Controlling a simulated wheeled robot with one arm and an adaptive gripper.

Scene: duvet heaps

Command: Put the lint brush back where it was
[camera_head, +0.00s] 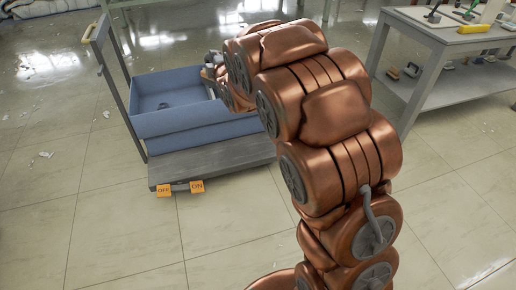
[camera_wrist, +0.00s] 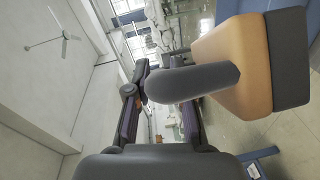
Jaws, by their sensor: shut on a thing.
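The lint brush (camera_wrist: 240,65) appears large in the wrist view, with an orange body, a dark pad along its right side and a thick grey handle pointing left. My gripper (camera_wrist: 160,72) is shut on the brush, with its dark fingers on both sides of the handle's rounded end. The exact contact is partly hidden behind the handle. In the head view my copper arm reaches toward the blue bin, and my gripper (camera_head: 212,66) is small at the bin's right rim, mostly hidden by the arm. I cannot make out the brush there.
A cart (camera_head: 225,158) carries stacked blue bins (camera_head: 165,122); a dark item lies inside the top one. Orange OFF and ON labels sit at its front edge. A grey workbench (camera_head: 405,18) at right holds tools, with several small items on its lower shelf. Floor at left is mostly clear.

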